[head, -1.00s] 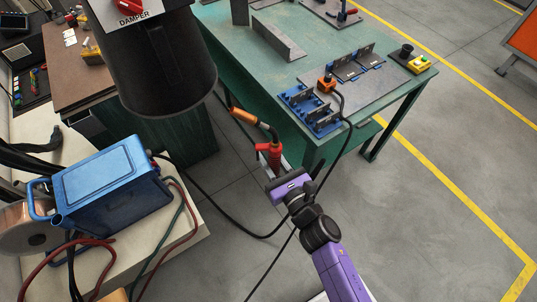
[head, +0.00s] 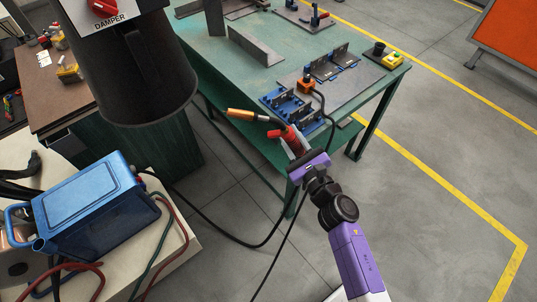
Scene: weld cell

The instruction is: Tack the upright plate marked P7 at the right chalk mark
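My gripper (head: 294,149) is shut on the red handle of a welding torch (head: 289,135), in front of the near edge of the green table (head: 220,60). The torch's dark neck and copper-coloured nozzle (head: 243,114) point left, and the nozzle overlaps the table's edge in this view. A tall upright plate (head: 214,18) and a long upright plate (head: 255,46) stand at the back left of the table. Smaller dark plates stand in blue holders (head: 287,104) near the front and in another blue holder (head: 332,62). No P7 label or chalk mark is legible.
An orange clamp (head: 305,83) with a black cable sits on the table. A yellow button box (head: 394,60) is at the right corner.

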